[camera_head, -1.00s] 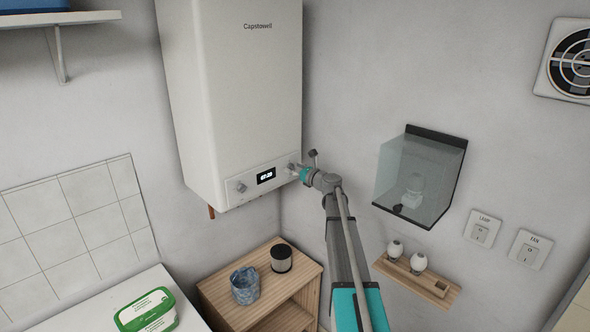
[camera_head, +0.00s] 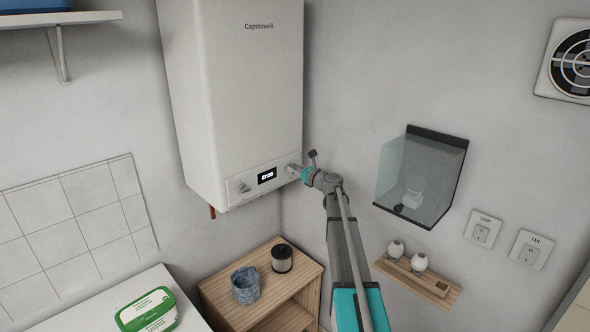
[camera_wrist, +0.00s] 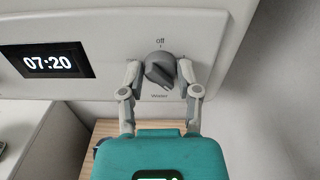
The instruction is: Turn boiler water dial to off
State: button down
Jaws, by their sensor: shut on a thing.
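The white boiler (camera_head: 240,90) hangs on the wall in the head view, with a control panel along its lower front. The grey water dial (camera_wrist: 160,72) is on this panel in the wrist view, with "off" printed above it and "Water" below. Its raised grip is tilted, its upper end toward the left of the "off" mark. My gripper (camera_wrist: 160,77) has a finger on each side of the dial and is shut on it. In the head view my gripper (camera_head: 295,169) is at the right end of the panel and hides much of the dial.
A display (camera_wrist: 47,62) reading 07:20 is left of the dial, with another knob (camera_head: 244,187) farther left. A wooden shelf unit (camera_head: 215,290) with a cup and a dark canister stands below. A clear box (camera_head: 425,175) is on the right wall, close to my arm.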

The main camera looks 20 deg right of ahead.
jog(key=n, duration=1.3)
jog(key=shift+f, duration=0.1)
jog(key=n, duration=1.4)
jog(key=shift+f, duration=0.15)
dwell(0.3)
jog(key=shift+c, duration=1.5)
grip_release()
